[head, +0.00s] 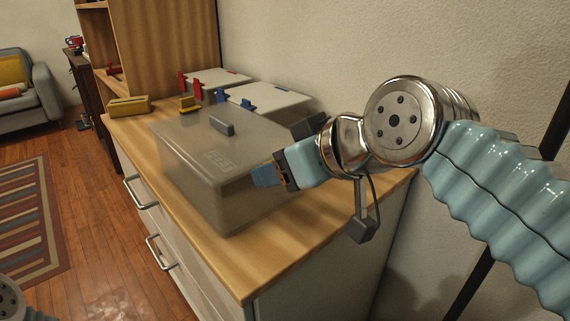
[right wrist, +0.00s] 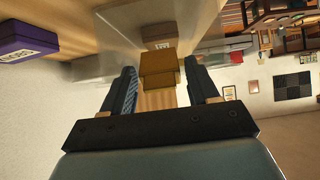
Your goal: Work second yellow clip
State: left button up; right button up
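A translucent grey case (head: 185,160) with a lid and a grey handle (head: 222,129) stands on the wooden dresser top. One yellow clip (head: 189,104) shows at its far left end and looks raised. Another yellow clip (right wrist: 158,72) shows in the right wrist view, on the case's side towards my right arm; in the head view my gripper hides it. My right gripper (head: 286,154) is at the case's near right end. Its fingers are open on either side of this clip, with a small gap on both sides. My left gripper is out of view.
Behind stand a case with red clips (head: 215,80) and a case with blue clips (head: 268,100), close to the wall. A yellow box (head: 129,106) lies at the dresser's far left edge. A purple box (right wrist: 24,44) shows in the right wrist view. The dresser's near corner is bare.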

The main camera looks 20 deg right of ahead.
jog(key=v, duration=1.4)
jog(key=shift+w+a, duration=0.1)
